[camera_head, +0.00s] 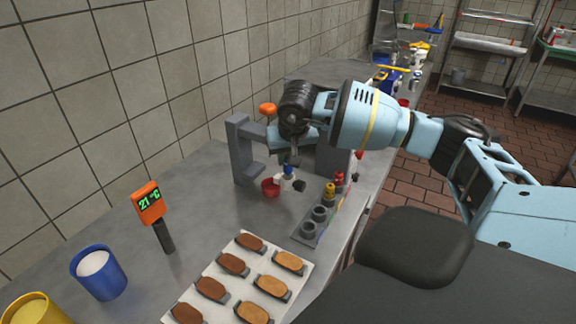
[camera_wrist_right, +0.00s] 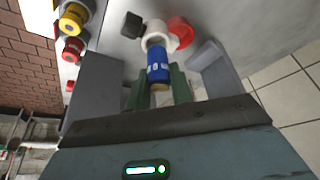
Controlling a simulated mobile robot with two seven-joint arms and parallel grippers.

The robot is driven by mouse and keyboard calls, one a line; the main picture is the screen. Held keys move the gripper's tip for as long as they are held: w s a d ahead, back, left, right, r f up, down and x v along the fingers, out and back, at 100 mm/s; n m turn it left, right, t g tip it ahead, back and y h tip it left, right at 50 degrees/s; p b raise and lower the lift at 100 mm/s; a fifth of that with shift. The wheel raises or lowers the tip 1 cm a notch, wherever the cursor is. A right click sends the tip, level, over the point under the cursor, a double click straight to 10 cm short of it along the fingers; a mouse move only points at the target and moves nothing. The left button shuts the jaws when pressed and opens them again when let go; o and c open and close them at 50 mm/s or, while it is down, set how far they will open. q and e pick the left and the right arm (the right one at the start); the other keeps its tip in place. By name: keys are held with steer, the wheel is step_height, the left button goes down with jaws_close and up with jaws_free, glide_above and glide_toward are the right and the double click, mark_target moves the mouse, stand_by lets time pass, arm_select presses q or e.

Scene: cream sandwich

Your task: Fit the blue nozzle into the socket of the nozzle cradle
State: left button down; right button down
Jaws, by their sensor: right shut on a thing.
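My right gripper (camera_head: 290,160) points down in front of the grey stand and is shut on the blue nozzle (camera_head: 288,169). In the right wrist view the blue nozzle (camera_wrist_right: 158,67) sits between the fingers. A white fitting (camera_wrist_right: 155,35) with a black knob (camera_wrist_right: 132,25) is at its far end; I cannot tell whether they are joined. The nozzle cradle (camera_head: 306,235) appears to be the strip with a row of grey sockets (camera_head: 319,214) to the right. A yellow nozzle (camera_head: 330,190) and a red nozzle (camera_head: 339,178) stand at its far end. My left gripper is not in view.
The grey stand (camera_head: 241,150) and a red cup (camera_head: 270,187) are close to the gripper. A white tray (camera_head: 229,290) of brown biscuits lies in front. A thermometer (camera_head: 149,203) and a blue tub (camera_head: 99,272) stand left. A tiled wall runs behind.

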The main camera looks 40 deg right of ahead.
mark_target(288, 167)
steer(key=shift+w+d, duration=0.15)
steer(key=shift+w, duration=0.05)
step_height(288, 167, down, 3)
steer(key=shift+w+d, duration=0.1)
steer(key=shift+f, duration=0.25)
steer(key=shift+f, duration=0.15)
steer(key=c, duration=1.2)
jaws_free()
steer(key=shift+c, duration=0.2)
